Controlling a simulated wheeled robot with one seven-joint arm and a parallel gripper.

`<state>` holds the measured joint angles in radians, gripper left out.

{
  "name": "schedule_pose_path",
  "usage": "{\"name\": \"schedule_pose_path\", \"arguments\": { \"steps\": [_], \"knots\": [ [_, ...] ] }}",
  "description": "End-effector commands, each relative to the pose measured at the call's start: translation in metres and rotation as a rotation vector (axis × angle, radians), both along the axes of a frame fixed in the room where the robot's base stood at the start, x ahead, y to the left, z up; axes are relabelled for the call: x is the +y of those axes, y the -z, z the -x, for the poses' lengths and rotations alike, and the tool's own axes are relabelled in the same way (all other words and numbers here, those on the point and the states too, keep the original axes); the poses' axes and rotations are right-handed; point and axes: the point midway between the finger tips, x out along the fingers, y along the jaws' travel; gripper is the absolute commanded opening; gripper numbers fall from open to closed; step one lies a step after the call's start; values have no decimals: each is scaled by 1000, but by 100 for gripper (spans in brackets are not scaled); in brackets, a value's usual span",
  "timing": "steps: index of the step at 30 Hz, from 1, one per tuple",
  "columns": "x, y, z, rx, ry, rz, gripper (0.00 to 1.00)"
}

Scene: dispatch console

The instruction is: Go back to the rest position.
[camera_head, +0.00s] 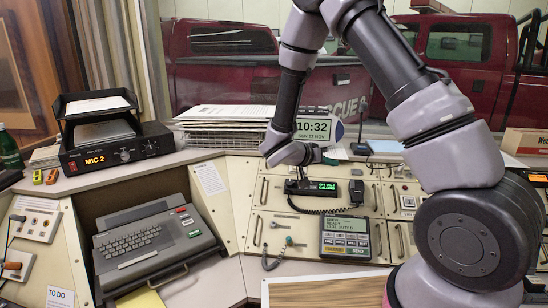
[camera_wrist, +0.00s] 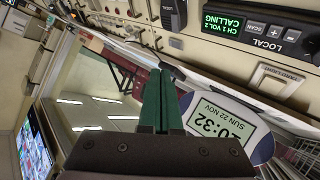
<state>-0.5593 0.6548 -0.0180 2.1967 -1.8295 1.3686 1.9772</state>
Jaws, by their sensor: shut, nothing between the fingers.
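My gripper (camera_head: 328,159) is at the end of the raised arm, above the back of the console and in front of the clock display (camera_head: 313,130). In the wrist view its green fingers (camera_wrist: 160,78) are together with nothing between them. The clock shows upside down behind the fingers in the wrist view (camera_wrist: 218,122). The radio with a lit green screen (camera_head: 322,187) lies just below my gripper in the head view. Its handset (camera_head: 356,192) is beside it on the right. My gripper appears apart from these things.
A MIC 2 unit (camera_head: 118,148) with a paper tray on top stands at the left. A typewriter-like keyboard device (camera_head: 148,242) sits in a recess below it. A message terminal (camera_head: 345,238) is on the console front. Red trucks (camera_head: 220,65) stand behind. A wooden board (camera_head: 330,293) lies at the front.

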Motion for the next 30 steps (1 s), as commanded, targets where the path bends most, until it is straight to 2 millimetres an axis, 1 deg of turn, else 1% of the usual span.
{"name": "schedule_pose_path", "arguments": {
  "steps": [1,3,5,6,8,9,12,17,21,25,30],
  "knots": [
    [-16,-23,9,31,55,-26,0],
    [-34,-46,27,104,116,-66,0],
    [-47,-64,44,164,158,-112,0],
    [-54,-74,56,202,180,-148,0],
    [-63,-89,73,254,204,-209,0],
    [-67,-98,85,287,212,-254,0],
    [-74,-120,113,354,210,-377,0],
    [-72,-151,154,411,138,-586,0],
    [-61,-179,184,400,10,-753,0],
    [-48,-207,206,336,-148,-875,0],
    [-31,-242,227,216,-354,-953,0]
  ]
}}
